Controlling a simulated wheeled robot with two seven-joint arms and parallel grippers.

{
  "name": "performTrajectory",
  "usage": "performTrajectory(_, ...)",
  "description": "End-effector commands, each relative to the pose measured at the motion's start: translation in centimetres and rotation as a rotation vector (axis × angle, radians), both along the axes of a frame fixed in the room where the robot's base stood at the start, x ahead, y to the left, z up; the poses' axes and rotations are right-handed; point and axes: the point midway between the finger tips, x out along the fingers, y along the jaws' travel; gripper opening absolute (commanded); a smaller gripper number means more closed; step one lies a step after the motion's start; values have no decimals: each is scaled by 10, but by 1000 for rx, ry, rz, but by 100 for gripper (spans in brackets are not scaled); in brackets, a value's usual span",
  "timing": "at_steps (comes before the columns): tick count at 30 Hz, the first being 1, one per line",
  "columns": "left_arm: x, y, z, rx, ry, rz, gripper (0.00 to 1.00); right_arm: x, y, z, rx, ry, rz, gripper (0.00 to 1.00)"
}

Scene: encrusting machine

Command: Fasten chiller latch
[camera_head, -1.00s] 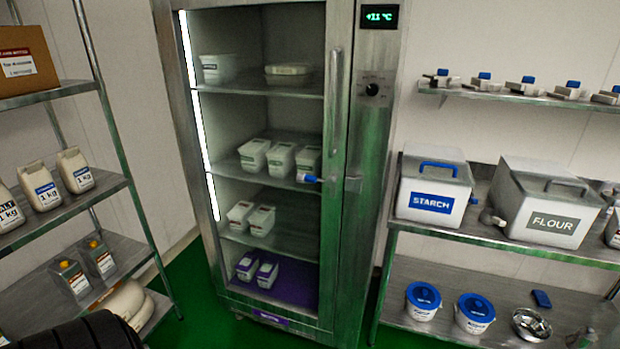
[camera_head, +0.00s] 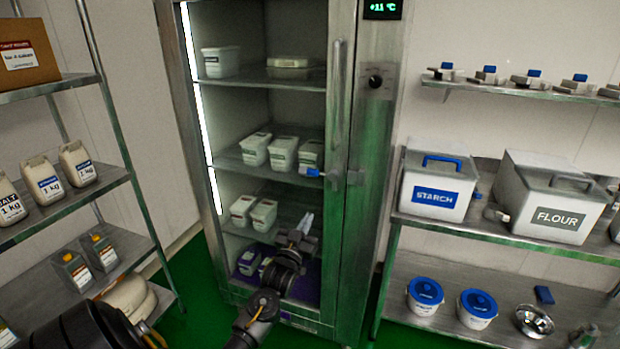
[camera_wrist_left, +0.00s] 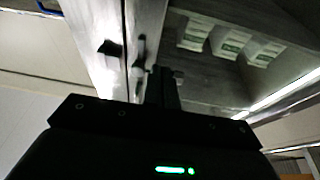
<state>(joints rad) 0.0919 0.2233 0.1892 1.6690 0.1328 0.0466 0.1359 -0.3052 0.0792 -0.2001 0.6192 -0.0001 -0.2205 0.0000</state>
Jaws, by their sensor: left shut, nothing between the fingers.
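The chiller (camera_head: 372,130) is a tall steel cabinet, its door shut as far as I can tell, with a long vertical handle (camera_head: 337,90). The latch (camera_head: 335,177) sits on the door's right edge below the handle. Its blue-tipped lever (camera_head: 313,173) points left, away from the catch (camera_head: 355,177) on the frame. My left gripper (camera_head: 305,224) is shut and empty, in front of the door, below the latch and apart from it. In the left wrist view, its dark fingers (camera_wrist_left: 162,88) point toward the door edge; the lever is unclear there. My right gripper is out of view.
White tubs (camera_head: 284,152) stand on the shelves inside the chiller. A steel rack (camera_head: 75,215) with bottles is at the left. A shelf unit (camera_head: 500,243) with starch and flour bins is at the right. Green floor shows between them.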

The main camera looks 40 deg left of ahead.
Motion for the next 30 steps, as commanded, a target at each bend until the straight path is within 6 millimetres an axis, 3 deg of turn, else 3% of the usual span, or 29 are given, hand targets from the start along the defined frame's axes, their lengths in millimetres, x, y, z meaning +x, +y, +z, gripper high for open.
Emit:
performTrajectory(1,-3,5,33,11,-72,9,0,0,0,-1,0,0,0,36)
performTrajectory(3,-9,10,66,22,-145,18,0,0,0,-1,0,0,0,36)
performTrajectory(7,-16,14,100,35,-221,26,0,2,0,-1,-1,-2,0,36)
performTrajectory(21,-15,16,109,38,-235,27,0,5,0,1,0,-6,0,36)
performTrajectory(30,23,29,136,38,-236,28,0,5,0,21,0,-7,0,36)
